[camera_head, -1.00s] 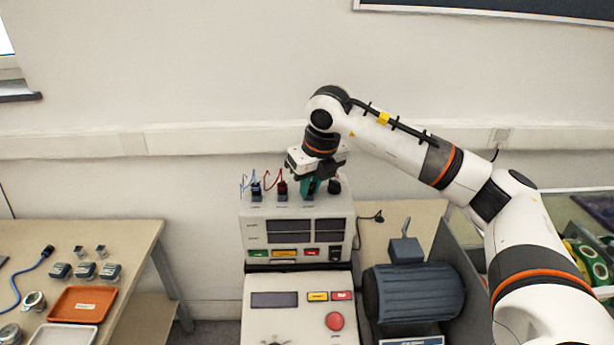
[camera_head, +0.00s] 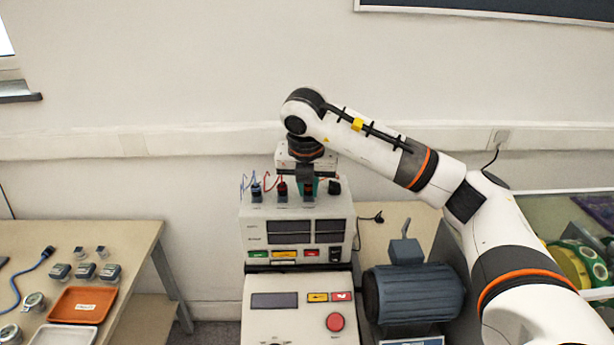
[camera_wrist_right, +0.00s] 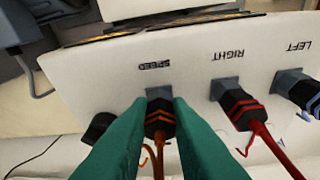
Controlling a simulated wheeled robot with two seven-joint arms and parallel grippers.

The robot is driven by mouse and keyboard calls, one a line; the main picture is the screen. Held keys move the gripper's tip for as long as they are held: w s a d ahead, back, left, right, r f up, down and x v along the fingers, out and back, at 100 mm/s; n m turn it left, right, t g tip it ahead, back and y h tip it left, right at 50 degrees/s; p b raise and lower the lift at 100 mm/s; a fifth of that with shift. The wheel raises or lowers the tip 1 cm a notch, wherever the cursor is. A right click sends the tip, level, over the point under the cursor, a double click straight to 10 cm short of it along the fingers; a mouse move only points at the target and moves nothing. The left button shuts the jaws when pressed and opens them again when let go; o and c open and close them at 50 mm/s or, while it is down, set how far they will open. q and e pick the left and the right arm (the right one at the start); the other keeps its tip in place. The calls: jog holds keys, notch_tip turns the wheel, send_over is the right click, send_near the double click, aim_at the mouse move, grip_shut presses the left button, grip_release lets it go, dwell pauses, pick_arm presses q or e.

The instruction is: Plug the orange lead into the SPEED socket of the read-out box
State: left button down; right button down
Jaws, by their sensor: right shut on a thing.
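The white read-out box (camera_head: 256,222) stands at the middle, with a row of sockets along its top. In the right wrist view the grey SPEED socket (camera_wrist_right: 158,94) sits under its label. The orange lead's black plug (camera_wrist_right: 160,118), with orange bands, is lined up at this socket and appears to be in it; full seating cannot be told. My right gripper (camera_wrist_right: 160,108) is shut on this plug with its green fingers; it also shows above the box in the head view (camera_head: 309,186). The orange cable runs back between the fingers. My left gripper is not in view.
Red (camera_wrist_right: 243,108) and blue (camera_wrist_right: 312,95) leads sit in the RIGHT and LEFT sockets beside it. A black knob (camera_wrist_right: 100,126) is on the other side. A dark motor (camera_head: 412,293) stands right of the box; a table with an orange tray (camera_head: 82,304) is at left.

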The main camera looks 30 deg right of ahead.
aim_at(307, 186)
jog(key=m+g, duration=0.1)
jog(key=m, duration=0.3)
jog(key=shift+w+a+h, duration=0.1)
jog(key=shift+h, duration=0.3)
jog(key=c, duration=1.3)
grip_release()
jog(key=shift+o, duration=0.2)
jog(key=shift+r, duration=0.1)
jog(key=shift+p+v, duration=2.5)
jog(key=shift+p, duration=0.15)
